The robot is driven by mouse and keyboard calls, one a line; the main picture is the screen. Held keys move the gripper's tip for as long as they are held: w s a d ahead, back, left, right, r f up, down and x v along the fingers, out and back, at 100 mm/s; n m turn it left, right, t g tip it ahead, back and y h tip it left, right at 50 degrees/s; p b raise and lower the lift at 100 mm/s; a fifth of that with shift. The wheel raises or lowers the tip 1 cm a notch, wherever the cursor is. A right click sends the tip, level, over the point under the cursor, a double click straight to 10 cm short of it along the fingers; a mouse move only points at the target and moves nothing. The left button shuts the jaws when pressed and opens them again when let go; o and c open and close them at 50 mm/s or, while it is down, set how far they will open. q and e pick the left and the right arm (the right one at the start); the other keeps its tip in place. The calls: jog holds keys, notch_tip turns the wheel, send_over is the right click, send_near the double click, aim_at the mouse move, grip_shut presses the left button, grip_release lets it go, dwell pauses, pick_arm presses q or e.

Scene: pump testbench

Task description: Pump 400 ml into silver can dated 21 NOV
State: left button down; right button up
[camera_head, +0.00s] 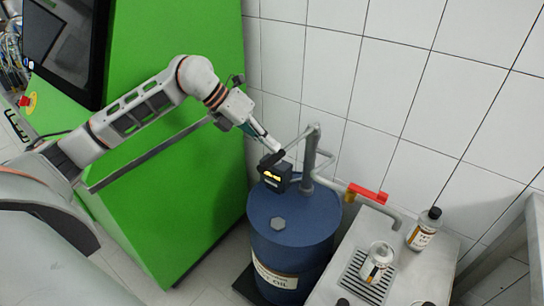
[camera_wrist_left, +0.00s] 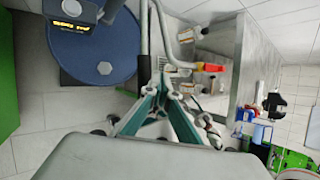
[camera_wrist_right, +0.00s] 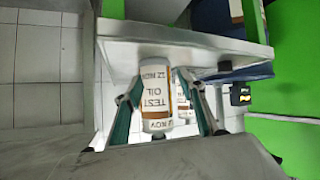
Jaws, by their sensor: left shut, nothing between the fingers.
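A blue oil drum (camera_head: 290,236) carries a pump (camera_head: 311,155) and a black meter (camera_head: 276,178) with lit yellow digits too small to read. My left gripper (camera_head: 276,147) is shut and empty beside the pump's handle, just above the meter; its fingertips (camera_wrist_left: 162,82) meet in the left wrist view. I cannot tell whether it touches the handle. A silver can (camera_head: 377,262) stands on the grate under the spout.
A red valve lever (camera_head: 367,194) sits on the pipe. A black-capped bottle (camera_head: 424,230) stands at the bench's (camera_head: 440,262) back right. A green cabinet (camera_head: 180,150) stands left of the drum, and a tiled wall is behind. More containers are at the bench's front edge.

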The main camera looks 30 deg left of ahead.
pick_arm(q)
jog(key=shift+f, duration=0.4)
pick_arm(e)
jog(key=shift+s+f, duration=0.1)
jog(key=shift+f, duration=0.25)
